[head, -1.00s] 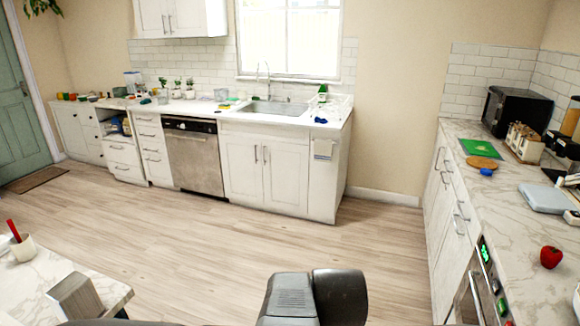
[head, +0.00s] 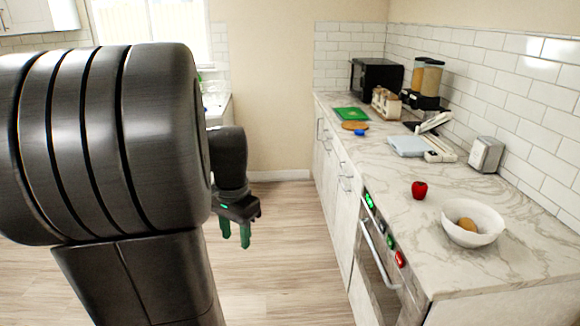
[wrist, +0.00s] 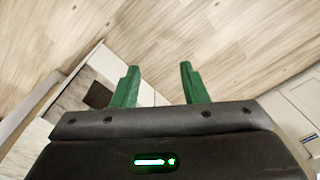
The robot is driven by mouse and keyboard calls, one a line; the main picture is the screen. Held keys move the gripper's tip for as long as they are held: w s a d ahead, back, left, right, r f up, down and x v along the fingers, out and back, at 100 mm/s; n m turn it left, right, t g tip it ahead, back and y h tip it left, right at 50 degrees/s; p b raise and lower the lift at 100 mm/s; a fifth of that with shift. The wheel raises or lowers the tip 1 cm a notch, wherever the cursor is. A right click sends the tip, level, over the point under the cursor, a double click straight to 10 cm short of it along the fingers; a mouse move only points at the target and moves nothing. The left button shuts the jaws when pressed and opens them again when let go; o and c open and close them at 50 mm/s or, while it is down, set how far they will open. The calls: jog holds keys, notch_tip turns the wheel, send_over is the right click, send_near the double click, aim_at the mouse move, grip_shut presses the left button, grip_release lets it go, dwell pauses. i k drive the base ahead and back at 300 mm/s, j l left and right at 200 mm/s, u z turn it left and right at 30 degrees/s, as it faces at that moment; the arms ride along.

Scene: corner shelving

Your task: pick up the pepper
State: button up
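A small red rounded thing (head: 419,190), which looks like the pepper, sits on the marble counter (head: 385,170) at the right in the head view. It stands left of a white bowl and near the counter's front edge. My gripper (head: 235,240) has green fingers pointing down over the floor, left of the counter and well apart from the red thing. In the wrist view my gripper (wrist: 159,68) shows its two fingers spread with nothing between them. The red thing does not show in the wrist view.
A white bowl (head: 473,238) holds a yellow-brown round item (head: 466,224). Behind are a pale blue scale (head: 407,146), a grey dispenser box (head: 487,155), a green board (head: 352,113) and a black microwave (head: 376,78). The oven handle (head: 378,255) sticks out below the counter.

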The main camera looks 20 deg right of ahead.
aim_at(419, 190)
jog(key=z, duration=1.3)
jog(key=i+j+z, duration=0.1)
jog(key=i+z, duration=0.15)
jog(key=z, duration=0.2)
jog(key=i+j+z, duration=0.15)
jog(key=z, duration=0.3)
jog(key=i+j+z, duration=0.25)
jog(key=z, duration=0.2)
jog(key=i+j+z, duration=0.15)
jog(key=j+z, duration=0.15)
jog(key=z, duration=0.15)
jog(key=i+j+z, duration=0.15)
jog(key=j, duration=0.4)
jog(key=i+j+z, duration=0.15)
jog(key=j, duration=0.45)
jog(key=i+j+z, duration=0.15)
jog(key=j, duration=0.45)
jog(key=j+z, duration=0.15)
jog(key=j, duration=0.45)
jog(key=i+j, duration=0.1)
jog(key=j, duration=0.5)
